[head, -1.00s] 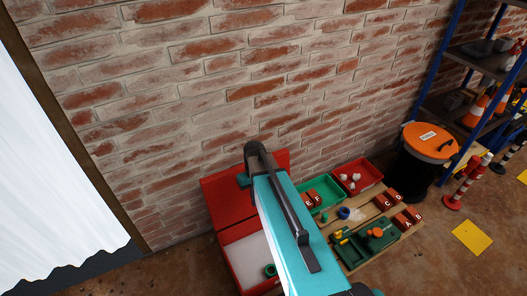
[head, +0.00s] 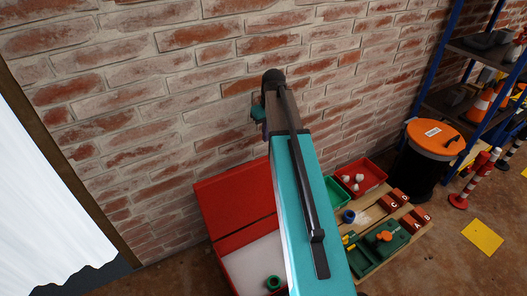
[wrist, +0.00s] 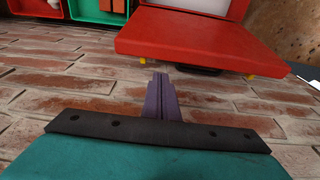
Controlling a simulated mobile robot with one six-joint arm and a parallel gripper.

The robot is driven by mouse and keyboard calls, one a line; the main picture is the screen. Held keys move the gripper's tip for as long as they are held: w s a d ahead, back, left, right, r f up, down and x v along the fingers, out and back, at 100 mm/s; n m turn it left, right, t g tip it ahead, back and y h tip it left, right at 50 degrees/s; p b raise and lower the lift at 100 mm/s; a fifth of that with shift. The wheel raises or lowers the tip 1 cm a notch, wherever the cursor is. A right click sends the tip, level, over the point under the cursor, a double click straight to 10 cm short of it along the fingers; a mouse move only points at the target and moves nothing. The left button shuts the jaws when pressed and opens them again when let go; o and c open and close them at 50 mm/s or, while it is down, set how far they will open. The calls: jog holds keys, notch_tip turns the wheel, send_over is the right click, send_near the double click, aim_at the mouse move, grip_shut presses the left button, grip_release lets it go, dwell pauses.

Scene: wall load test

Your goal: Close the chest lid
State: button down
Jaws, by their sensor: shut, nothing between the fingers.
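The red chest stands on the floor against the brick wall, its red lid (head: 235,203) raised and leaning back toward the wall. Its pale inside (head: 255,262) holds a green ring-shaped thing (head: 274,282). My arm hides the chest's right side in the head view. In the wrist view the lid (wrist: 195,38) is seen from its outer side, with a dark handle and yellow bits along its edge. My gripper (wrist: 160,76) points past the lid's edge, its purple fingers together and empty, in front of the brick wall. I see no clear contact with the lid.
Right of the chest are a green bin (head: 338,192), a red bin (head: 361,177) with white balls, and a wooden board with lettered red blocks (head: 398,197). A black barrel with an orange lid (head: 436,138) and blue shelving stand farther right.

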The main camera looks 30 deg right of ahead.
jog(key=shift+w+d+r, duration=0.2)
jog(key=shift+d+r, duration=0.05)
jog(key=shift+r, duration=0.1)
jog(key=shift+f, duration=0.1)
jog(key=shift+w+f+b, duration=0.25)
jog(key=shift+f+b, duration=0.2)
jog(key=shift+f, duration=1.15)
jog(key=shift+w+f+b, duration=0.3)
jog(key=shift+f+b, duration=0.2)
jog(key=shift+f, duration=1.15)
jog(key=shift+w+f+b, duration=0.25)
jog(key=shift+f+b, duration=0.2)
jog(key=shift+f, duration=1.15)
jog(key=shift+a, duration=0.1)
